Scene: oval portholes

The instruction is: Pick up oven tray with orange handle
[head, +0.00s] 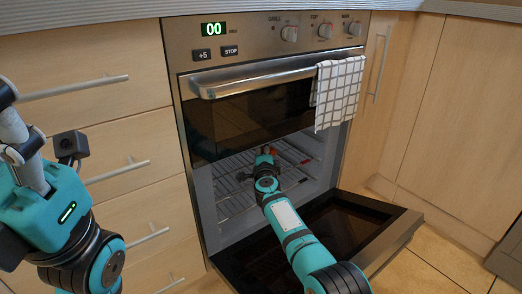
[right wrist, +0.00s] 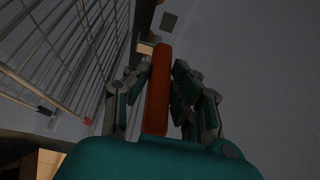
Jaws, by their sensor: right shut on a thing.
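The orange handle (right wrist: 158,90) stands between the fingers of my right gripper (right wrist: 160,82) in the right wrist view, and the gripper is shut on it. In the head view my right arm reaches into the oven, and my right gripper (head: 265,158) is inside the cavity with a small orange patch beyond it. The tray's flat body cannot be made out clearly. My left gripper (head: 22,145) is at the left edge of the head view, pointing up in front of the drawers; its fingertips are partly cut off.
The oven (head: 250,45) has its lower door (head: 350,230) folded down, with my right arm above it. A wire rack (right wrist: 70,60) runs close by inside the cavity. A checked towel (head: 338,92) hangs on the upper handle bar (head: 250,78). Drawers (head: 120,160) stand at left.

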